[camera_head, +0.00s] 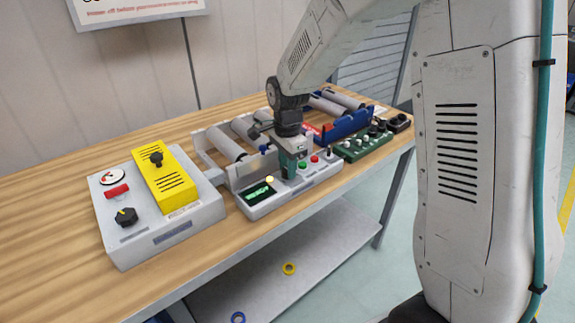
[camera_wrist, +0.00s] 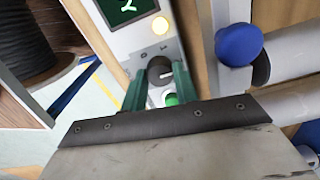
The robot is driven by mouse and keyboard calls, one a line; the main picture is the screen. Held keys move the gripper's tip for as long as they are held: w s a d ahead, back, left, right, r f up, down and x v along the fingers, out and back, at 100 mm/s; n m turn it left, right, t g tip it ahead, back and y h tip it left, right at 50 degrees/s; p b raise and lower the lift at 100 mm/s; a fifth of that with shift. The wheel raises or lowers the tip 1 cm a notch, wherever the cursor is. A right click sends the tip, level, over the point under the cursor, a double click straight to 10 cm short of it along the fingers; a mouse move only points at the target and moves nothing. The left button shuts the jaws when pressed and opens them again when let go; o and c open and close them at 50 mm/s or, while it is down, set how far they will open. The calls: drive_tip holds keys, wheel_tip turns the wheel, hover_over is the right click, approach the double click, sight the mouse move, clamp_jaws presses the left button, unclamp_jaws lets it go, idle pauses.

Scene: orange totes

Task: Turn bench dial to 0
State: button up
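A small dark round dial (camera_wrist: 160,72) with a white pointer mark is on the light grey console (camera_head: 262,211), near a lit yellow button. My gripper (camera_wrist: 160,68) is down at the console, as the head view also shows (camera_head: 289,178). Its two green fingers stand on either side of the dial, very close to it. I cannot tell whether they press on it. In the head view the gripper hides the dial. The console's dark display (camera_head: 259,192) shows green characters, which also appear turned in the wrist view (camera_wrist: 122,8); I cannot read them.
A grey box (camera_head: 173,228) with a black knob (camera_head: 126,216) and a yellow panel (camera_head: 164,180) stands left. A roller conveyor (camera_head: 225,146) runs behind the console. A green board (camera_head: 362,146) is right. A green button (camera_wrist: 171,99) is close to my fingers.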

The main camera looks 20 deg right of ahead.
drive_tip(key=shift+c, duration=0.6)
drive_tip(key=n, duration=0.5)
drive_tip(key=shift+n, duration=0.4)
drive_tip(key=n, duration=1.2)
drive_tip(key=shift+n, duration=0.3)
drive_tip(key=n, duration=0.5)
drive_tip(key=shift+n, duration=0.3)
